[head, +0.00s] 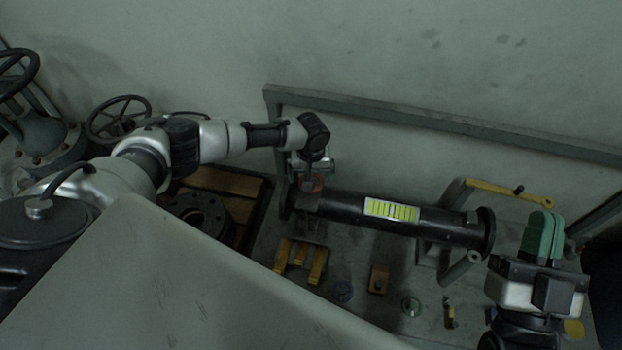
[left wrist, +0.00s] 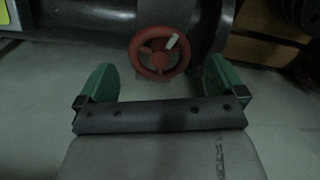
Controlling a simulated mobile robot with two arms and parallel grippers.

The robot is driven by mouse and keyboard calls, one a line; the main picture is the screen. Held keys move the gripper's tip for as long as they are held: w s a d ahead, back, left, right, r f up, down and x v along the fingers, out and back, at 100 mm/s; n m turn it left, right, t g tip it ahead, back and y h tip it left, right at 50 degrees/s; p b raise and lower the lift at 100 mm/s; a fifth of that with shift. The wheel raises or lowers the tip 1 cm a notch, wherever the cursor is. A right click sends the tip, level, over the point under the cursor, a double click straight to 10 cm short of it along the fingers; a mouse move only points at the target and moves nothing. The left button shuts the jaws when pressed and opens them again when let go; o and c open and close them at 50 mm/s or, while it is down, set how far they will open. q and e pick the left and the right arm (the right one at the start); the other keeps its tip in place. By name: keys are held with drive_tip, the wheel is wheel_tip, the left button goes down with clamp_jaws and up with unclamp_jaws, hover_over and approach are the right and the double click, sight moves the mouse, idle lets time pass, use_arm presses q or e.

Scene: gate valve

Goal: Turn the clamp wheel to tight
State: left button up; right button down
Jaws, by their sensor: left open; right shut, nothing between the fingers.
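The clamp wheel (left wrist: 159,52) is a small red handwheel with spokes and a pale mark on its upper right rim. In the left wrist view it sits just ahead of my left gripper (left wrist: 159,80), between and beyond the two green fingertips. The left gripper is open, and its fingers appear apart from the wheel. My right gripper (head: 541,232) is shut and empty at the right.
The pipe bears a yellow-green label (head: 391,210) and lies on a grey bench (head: 350,262) with a raised back rail (head: 400,112). Yellow blocks (head: 300,262) and small parts lie in front of it. A yellow-handled tool (head: 508,191) is behind its right end. Larger dark handwheels (head: 118,119) stand at left.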

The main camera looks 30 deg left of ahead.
use_arm(q)
drive_tip(key=shift+f+b, duration=0.3)
drive_tip(key=shift+f, duration=0.5)
use_arm(e)
drive_tip(key=shift+s+r+t+y, duration=0.5)
drive_tip(key=shift+s+r+t, duration=0.4)
drive_tip(key=shift+t, duration=0.2)
use_arm(q)
drive_tip(key=shift+c, duration=0.4)
